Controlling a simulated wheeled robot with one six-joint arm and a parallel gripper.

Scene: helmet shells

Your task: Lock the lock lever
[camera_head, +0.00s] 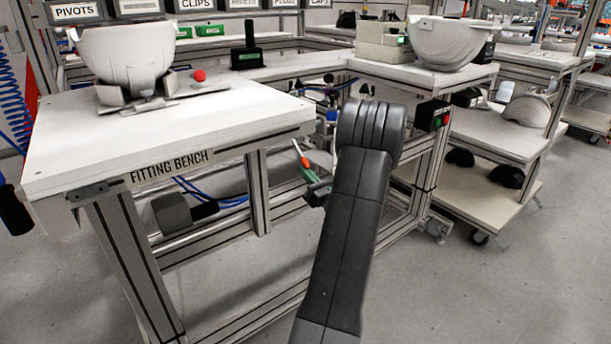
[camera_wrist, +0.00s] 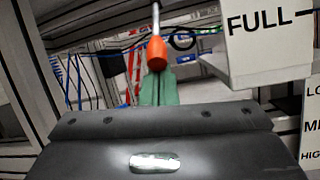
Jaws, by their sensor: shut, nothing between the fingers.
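A lever with an orange grip (camera_wrist: 157,52) on a thin metal rod shows in the wrist view, just past my green fingertips. It also shows small in the head view (camera_head: 304,160), beside the fitting bench and below its top. No label on it is legible, so I cannot confirm it is the lock lever. My gripper (camera_wrist: 158,82) is shut and empty, its fingers pointing at the orange grip. I cannot tell whether they touch it.
The fitting bench (camera_head: 75,145) holds a helmet shell (camera_head: 125,52) in a fixture with a red ball knob (camera_head: 199,75). A white "FULL" sign (camera_wrist: 268,40) stands close at right in the wrist view. Metal frame posts (camera_head: 260,190) stand nearby.

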